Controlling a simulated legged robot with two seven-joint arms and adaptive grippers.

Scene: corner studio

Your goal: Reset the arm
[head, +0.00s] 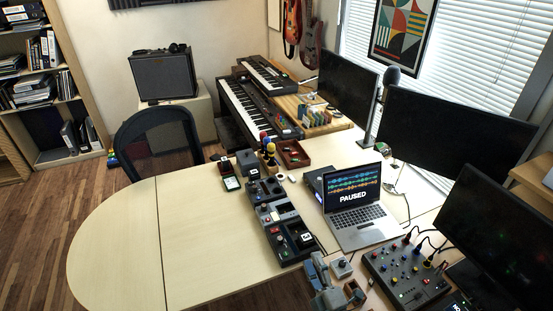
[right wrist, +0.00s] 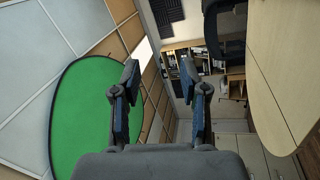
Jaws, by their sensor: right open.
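My right gripper (head: 316,266) shows at the bottom middle of the head view, above the front part of the desk, to the left of the black mixer. In the right wrist view my right gripper (right wrist: 163,80) has its two blue-padded fingers well apart, with nothing between them. It is open and empty. Most of my right arm is out of the frame in the head view. My left gripper and left arm do not show in either view.
The pale desk (head: 120,240) is bare at its rounded left end. A row of dark control boxes (head: 282,232), a laptop (head: 352,205) reading PAUSED, a mixer (head: 405,270) and monitors crowd its right side. A green backdrop (right wrist: 90,115) shows in the wrist view.

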